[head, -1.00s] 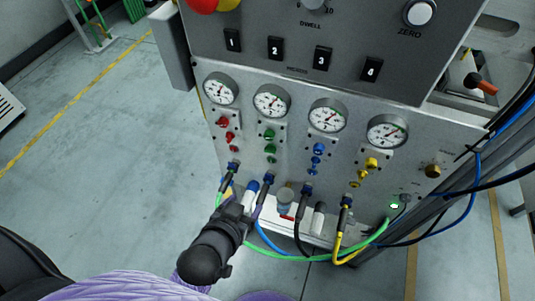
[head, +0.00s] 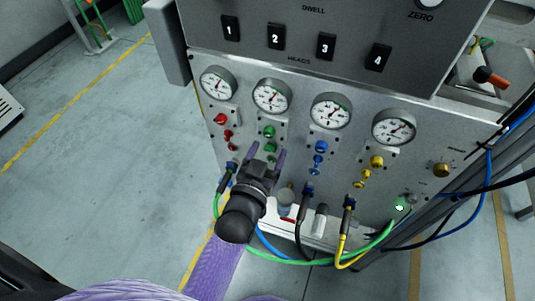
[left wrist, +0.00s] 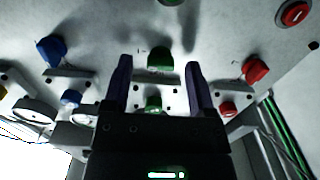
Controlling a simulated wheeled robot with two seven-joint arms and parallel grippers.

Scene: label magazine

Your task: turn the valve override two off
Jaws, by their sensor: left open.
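The second column of the grey panel has a green knob (head: 269,132) below a round gauge, with a smaller green part (head: 269,147) under it. I cannot read a label naming the valve override. In the left wrist view, a green knob (left wrist: 160,58) and a smaller green part (left wrist: 153,104) show between the fingers. My left gripper (head: 267,156) is open and empty, its fingers pointing up the panel just below the green parts. It also shows in the left wrist view (left wrist: 158,70). Contact cannot be told. My right gripper is not in view.
A red knob (head: 221,118) is left of the green column; blue (head: 321,147) and yellow (head: 376,162) knobs are to its right. Cables and hoses, including a green hose (head: 300,261), hang below the panel. Numbered black switches (head: 276,36) are above. Open floor (head: 110,170) lies left.

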